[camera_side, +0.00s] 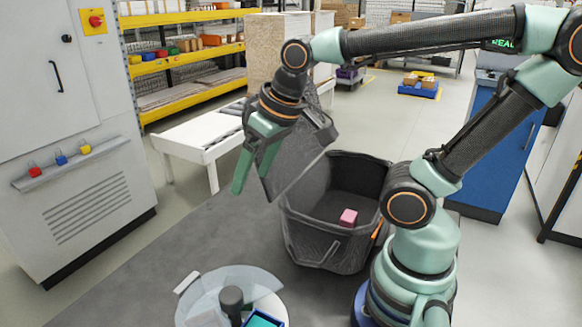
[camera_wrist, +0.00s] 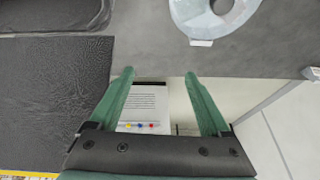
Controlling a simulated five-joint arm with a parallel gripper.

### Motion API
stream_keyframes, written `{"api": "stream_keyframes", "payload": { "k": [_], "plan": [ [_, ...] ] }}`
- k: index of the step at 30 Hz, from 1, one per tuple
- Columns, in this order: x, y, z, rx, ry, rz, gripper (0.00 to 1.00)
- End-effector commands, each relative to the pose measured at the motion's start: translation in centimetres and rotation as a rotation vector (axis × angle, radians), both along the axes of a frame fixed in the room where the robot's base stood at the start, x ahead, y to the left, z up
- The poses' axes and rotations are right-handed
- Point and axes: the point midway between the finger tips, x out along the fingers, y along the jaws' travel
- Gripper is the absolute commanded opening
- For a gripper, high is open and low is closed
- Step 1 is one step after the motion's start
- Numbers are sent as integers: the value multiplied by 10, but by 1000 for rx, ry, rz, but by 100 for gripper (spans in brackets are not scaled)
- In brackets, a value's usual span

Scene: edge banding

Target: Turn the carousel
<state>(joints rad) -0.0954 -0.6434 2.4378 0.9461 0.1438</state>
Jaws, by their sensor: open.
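The carousel (camera_side: 258,277) is a round, clear disc with a dark hub (camera_side: 231,299), low in the side view and cut by the bottom edge. A teal tray (camera_side: 263,320) and a pale piece sit on it. A small white tab (camera_side: 186,282) sticks out at its upper left rim. In the wrist view, part of the carousel (camera_wrist: 186,14) shows at the top, with a white tab (camera_wrist: 201,43) at its edge.
A dark bin (camera_side: 320,243) holding a pink block (camera_side: 348,217) stands behind the carousel. Its raised lid (camera_side: 300,155) is close beside my gripper. A grey cabinet (camera_side: 75,200) with coloured padlocks stands at left. The grey mat (camera_side: 150,265) left of the carousel is clear.

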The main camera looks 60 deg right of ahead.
Motion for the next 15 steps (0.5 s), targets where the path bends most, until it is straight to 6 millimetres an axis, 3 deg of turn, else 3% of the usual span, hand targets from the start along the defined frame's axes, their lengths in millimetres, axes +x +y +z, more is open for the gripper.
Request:
{"api": "stream_keyframes", "payload": {
  "k": [3,9,15],
  "plan": [
    [-1,40,-11,39,134,-37,81],
    [-12,95,-28,34,319,-137,81],
    [-22,121,-38,6,398,-202,81]
  ]
}}
